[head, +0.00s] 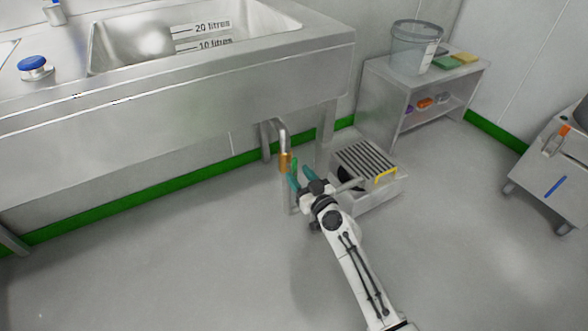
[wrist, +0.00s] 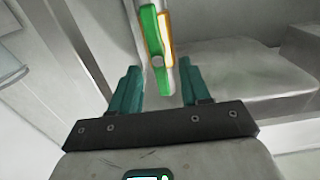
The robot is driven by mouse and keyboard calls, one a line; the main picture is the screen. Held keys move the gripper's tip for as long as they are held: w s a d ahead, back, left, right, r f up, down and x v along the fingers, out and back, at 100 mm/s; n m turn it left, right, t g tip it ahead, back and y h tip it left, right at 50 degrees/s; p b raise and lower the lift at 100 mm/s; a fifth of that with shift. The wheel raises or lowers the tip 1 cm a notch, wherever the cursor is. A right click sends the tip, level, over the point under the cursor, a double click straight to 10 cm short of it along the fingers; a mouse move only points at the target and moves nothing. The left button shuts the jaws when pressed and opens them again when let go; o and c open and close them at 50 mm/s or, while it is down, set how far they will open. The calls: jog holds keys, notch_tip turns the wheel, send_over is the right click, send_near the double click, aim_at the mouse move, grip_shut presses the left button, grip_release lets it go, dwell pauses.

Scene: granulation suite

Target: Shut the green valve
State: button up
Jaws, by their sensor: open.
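The green valve handle (head: 294,165) is on a brass valve body (head: 285,161) at the end of a bent metal pipe under the sink. In the wrist view the long green handle (wrist: 153,32) runs nearly upright in the picture, in line with the pipe, with an orange-brass edge beside it. My gripper (head: 300,176) is open at the valve. In the wrist view its two teal fingers (wrist: 158,80) stand left and right of the handle's lower end, with gaps on both sides. I cannot tell whether the handle is at fingertip depth.
A steel sink (head: 180,75) overhangs the pipe. A low box with a slatted top (head: 365,161) is close right of my gripper. A shelf unit (head: 392,97) with a clear bucket (head: 414,50) stands behind, and a wheeled cart (head: 555,165) is far right. The left floor is clear.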

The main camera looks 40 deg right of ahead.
aim_at(296, 171)
jog(key=shift+x, duration=1.7)
jog(key=shift+c, duration=0.3)
grip_shut()
